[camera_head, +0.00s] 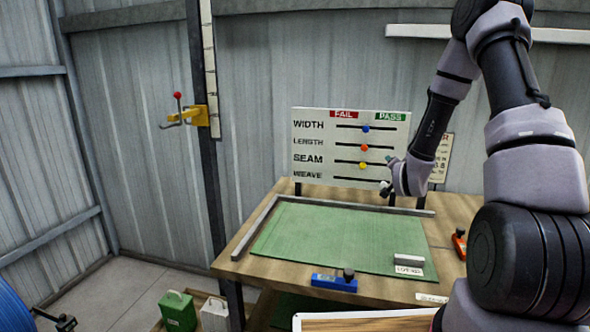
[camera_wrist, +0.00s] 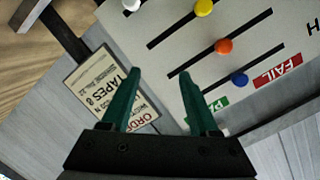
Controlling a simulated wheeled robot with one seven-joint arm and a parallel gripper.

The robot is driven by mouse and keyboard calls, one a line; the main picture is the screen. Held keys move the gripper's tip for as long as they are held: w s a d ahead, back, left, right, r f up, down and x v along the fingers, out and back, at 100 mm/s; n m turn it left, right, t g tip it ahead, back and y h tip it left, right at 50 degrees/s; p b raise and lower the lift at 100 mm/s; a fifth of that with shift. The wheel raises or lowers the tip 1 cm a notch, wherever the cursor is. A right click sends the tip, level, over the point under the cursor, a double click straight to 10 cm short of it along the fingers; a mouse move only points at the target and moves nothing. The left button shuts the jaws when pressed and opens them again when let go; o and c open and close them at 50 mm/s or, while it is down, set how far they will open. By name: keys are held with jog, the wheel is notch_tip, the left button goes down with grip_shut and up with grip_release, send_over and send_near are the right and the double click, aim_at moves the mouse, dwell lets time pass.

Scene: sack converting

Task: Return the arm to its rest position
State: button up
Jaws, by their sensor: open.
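My arm reaches from the right over the bench to the upright slider board (camera_head: 310,174). My gripper (camera_head: 388,174) is in front of the board's right edge, low down. In the wrist view my gripper (camera_wrist: 160,74) shows two green fingers spread apart with nothing between them. The board's blue (camera_head: 366,129), orange (camera_head: 364,147) and yellow (camera_head: 363,166) knobs sit near the middle of their tracks. A white knob (camera_wrist: 131,5) shows at the top edge of the wrist view. The fingertips appear apart from all knobs.
The wooden bench (camera_head: 240,245) carries a green mat (camera_head: 330,235), a blue tool (camera_head: 334,281), a red tool (camera_head: 459,243) and a grey block (camera_head: 409,260). An order card (camera_wrist: 105,85) stands beside the board. A yellow bracket (camera_head: 198,115) hangs on the wall post.

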jog(key=s+a+r+n+g+y, duration=0.1)
jog(key=s+a+r+n+g, duration=0.1)
jog(key=s+r, duration=0.5)
jog(key=s+a+r+n+g+y, duration=0.1)
jog(key=s+a+r+g, duration=0.2)
jog(key=r, duration=0.8)
jog(key=s+a+r+n+g+y, duration=0.1)
jog(key=s+r, duration=0.1)
jog(key=s, duration=0.6)
jog(key=s+a+r+n+g+y, duration=0.1)
jog(key=s+a+r, duration=0.1)
jog(key=s, duration=0.7)
jog(key=s+a+r+n+g+y, duration=0.1)
jog(key=s+r, duration=0.1)
jog(key=s, duration=0.7)
jog(key=shift+s+a+g, duration=0.15)
jog(key=shift+a+g, duration=0.15)
